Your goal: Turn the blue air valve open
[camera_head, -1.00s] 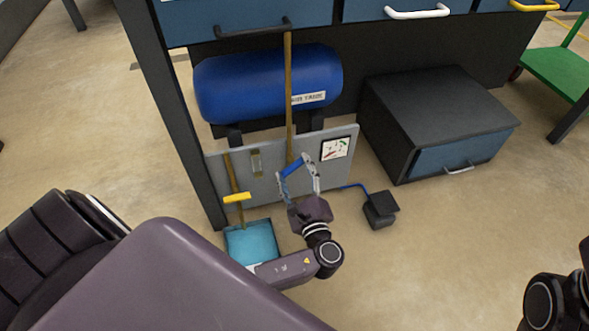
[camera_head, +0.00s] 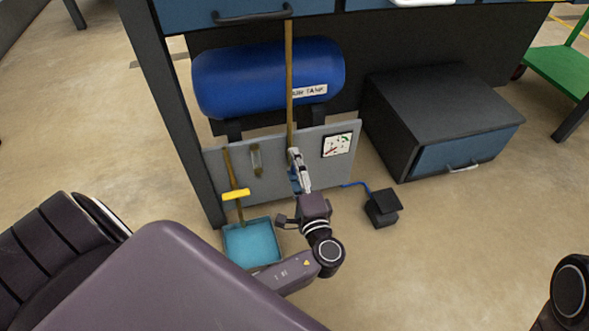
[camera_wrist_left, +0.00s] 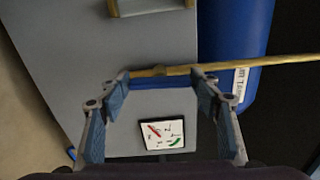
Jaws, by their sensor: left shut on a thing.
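The blue valve handle (camera_wrist_left: 160,83) is a short bar at the lower end of a thin brass pipe (camera_head: 289,85) in front of a grey panel (camera_head: 270,190). My left gripper (camera_head: 297,165) is shut on the handle, with its fingers at the bar's two ends in the left wrist view (camera_wrist_left: 161,84). In the head view the gripper is seen edge-on and hides most of the handle. The bar lies along the pipe's line in the head view, about upright. My right gripper is not in view.
A blue air tank (camera_head: 268,78) sits above the panel. A gauge (camera_head: 337,145) is on the panel's right.

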